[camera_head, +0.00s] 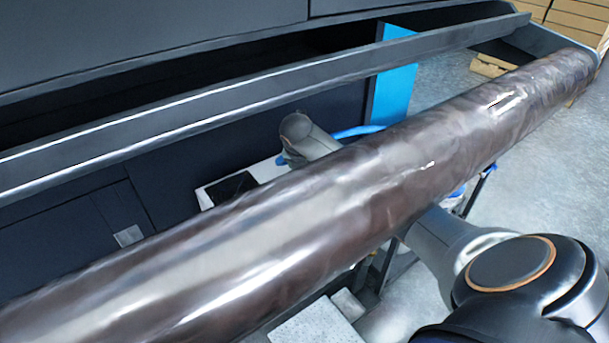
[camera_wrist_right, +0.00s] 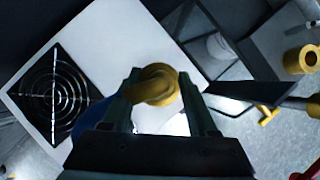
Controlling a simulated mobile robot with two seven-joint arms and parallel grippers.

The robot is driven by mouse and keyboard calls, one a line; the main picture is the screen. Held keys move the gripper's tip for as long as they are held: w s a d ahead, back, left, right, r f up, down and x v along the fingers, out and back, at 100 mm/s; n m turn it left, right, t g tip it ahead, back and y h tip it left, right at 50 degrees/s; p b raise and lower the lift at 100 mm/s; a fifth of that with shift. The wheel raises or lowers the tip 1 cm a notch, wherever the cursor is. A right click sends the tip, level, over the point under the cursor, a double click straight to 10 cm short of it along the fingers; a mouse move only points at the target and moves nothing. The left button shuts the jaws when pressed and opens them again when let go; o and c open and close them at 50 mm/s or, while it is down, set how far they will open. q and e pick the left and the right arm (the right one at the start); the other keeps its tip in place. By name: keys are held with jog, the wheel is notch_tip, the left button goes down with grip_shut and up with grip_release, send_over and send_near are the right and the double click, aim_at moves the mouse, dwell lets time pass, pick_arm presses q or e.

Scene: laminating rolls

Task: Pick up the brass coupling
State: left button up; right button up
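In the right wrist view a yellow brass coupling (camera_wrist_right: 155,82), with a round collar, sits between the fingertips of my right gripper (camera_wrist_right: 158,92). The fingers lie against it on both sides, with no clear gap. I cannot tell whether it touches the white board (camera_wrist_right: 105,35) behind it. In the head view my right arm comes in from the right and passes beneath the big roll. The roll hides the right gripper and the coupling. My left gripper is in neither view.
A long glossy brown roll (camera_head: 330,200) crosses the head view diagonally, with a dark rail (camera_head: 230,105) behind it. In the right wrist view a black square with rings (camera_wrist_right: 52,95) lies on the board. Another brass ring (camera_wrist_right: 302,60) is at the right.

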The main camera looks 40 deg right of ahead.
grip_shut()
dwell(0.3)
dwell(0.3)
jog(key=shift+r, duration=0.5)
notch_tip(320, 180, up, 3)
jog(key=shift+a+p, duration=0.1)
jog(key=shift+p, duration=0.7)
jog(key=shift+s+a+f, duration=0.15)
jog(key=shift+s+a, duration=0.7)
jog(key=shift+a, duration=0.15)
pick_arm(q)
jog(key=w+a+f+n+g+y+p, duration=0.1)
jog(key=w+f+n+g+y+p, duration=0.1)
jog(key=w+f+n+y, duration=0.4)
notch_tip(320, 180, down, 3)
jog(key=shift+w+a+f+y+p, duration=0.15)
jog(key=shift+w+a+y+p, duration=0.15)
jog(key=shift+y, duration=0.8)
pick_arm(e)
jog(key=s+a, duration=0.9)
jog(key=a, duration=0.3)
jog(key=shift+s, duration=0.3)
